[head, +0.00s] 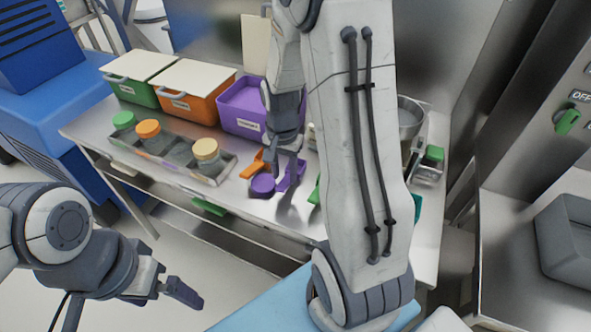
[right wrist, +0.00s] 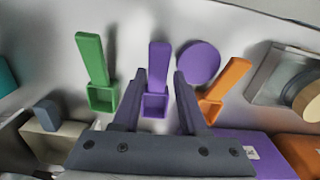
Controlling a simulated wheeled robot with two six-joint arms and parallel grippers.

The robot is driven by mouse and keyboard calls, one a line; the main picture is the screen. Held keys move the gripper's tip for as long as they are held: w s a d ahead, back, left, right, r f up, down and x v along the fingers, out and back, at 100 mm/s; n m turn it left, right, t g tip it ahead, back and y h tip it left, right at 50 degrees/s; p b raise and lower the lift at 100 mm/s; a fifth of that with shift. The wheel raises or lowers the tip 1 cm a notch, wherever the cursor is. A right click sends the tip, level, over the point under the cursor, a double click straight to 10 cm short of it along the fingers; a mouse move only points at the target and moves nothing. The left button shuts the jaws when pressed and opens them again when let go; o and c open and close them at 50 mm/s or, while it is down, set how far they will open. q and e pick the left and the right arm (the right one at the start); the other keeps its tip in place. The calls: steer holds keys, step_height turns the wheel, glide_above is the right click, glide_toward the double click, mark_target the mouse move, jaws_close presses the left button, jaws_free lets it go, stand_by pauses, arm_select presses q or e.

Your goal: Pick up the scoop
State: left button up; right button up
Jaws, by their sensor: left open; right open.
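Three scoops lie on the metal table. The purple scoop (right wrist: 157,60) is in the middle of the right wrist view and also shows in the head view (head: 291,178). The green scoop (right wrist: 92,62) is to its left in the wrist view, and the orange scoop (right wrist: 229,82) is to its right. My right gripper (right wrist: 160,75) is open, with the purple scoop showing between its fingers; I cannot tell whether they touch it. My left gripper (head: 184,292) is away from the table at the lower left and open.
A purple round lid (right wrist: 199,62) lies close to the purple scoop. A purple bin (head: 240,104) without a lid and lidded orange (head: 193,109) and green (head: 135,96) bins stand behind. A tray (head: 215,178) of jars is left. My right arm hides part of the table.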

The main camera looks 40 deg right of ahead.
mark_target(285, 181)
step_height(285, 181, down, 4)
steer(key=shift+r, duration=0.1)
jaws_close()
steer(key=shift+r, duration=0.15)
steer(key=shift+r, duration=0.25)
steer(key=r, duration=0.3)
steer(key=shift+s+d+r, duration=0.2)
steer(key=shift+d+r, duration=0.05)
steer(key=shift+r, duration=0.15)
steer(key=s+d+r, duration=0.6)
steer(key=s, duration=0.3)
steer(key=shift+d+r+b, duration=0.25)
steer(key=shift+b, duration=0.2)
